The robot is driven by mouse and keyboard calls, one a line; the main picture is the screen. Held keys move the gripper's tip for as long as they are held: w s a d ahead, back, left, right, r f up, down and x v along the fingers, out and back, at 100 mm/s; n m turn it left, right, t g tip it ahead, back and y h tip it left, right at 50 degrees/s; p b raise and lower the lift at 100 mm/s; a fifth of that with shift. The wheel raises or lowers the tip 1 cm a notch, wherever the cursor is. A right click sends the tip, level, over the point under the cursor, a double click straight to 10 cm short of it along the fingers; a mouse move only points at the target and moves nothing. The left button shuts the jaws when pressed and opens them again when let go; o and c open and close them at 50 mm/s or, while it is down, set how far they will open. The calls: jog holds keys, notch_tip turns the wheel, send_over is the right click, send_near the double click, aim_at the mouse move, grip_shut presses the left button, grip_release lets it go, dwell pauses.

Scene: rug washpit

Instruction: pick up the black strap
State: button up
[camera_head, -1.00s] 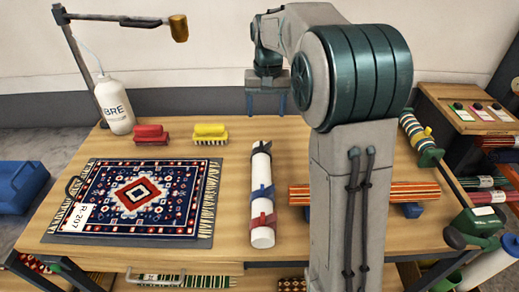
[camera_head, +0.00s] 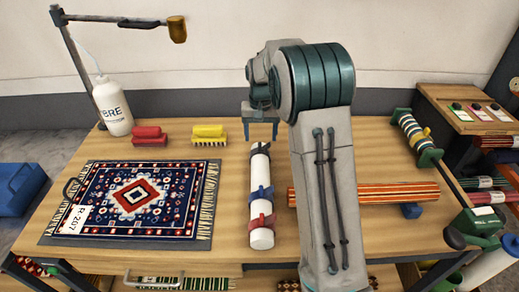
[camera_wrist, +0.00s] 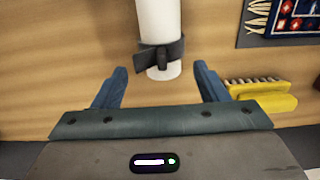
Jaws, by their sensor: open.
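The black strap (camera_wrist: 161,54) is wrapped around one end of a white roll (camera_wrist: 157,17) in the wrist view, with a small tab on top. In the head view the black strap (camera_head: 261,149) shows small at the far end of the white roll (camera_head: 261,178), which lies on the wooden table. My gripper (camera_wrist: 160,82) is open and empty, its two blue fingers apart on either side of the roll's end, short of the strap. In the head view my gripper (camera_head: 261,136) is just beyond that end; its height above the table is hard to tell.
A blue strap (camera_head: 261,193) and a red strap (camera_head: 262,221) sit farther down the roll. A yellow brush (camera_head: 209,135) and red brush (camera_head: 150,136) stand to the left, above a patterned rug (camera_head: 140,197). A striped roll (camera_head: 380,193) lies to the right.

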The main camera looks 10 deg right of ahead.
aim_at(260, 144)
notch_tip(260, 144, down, 5)
jog(key=shift+a+p, duration=0.1)
jog(key=shift+p, duration=0.35)
jog(key=c, duration=1.1)
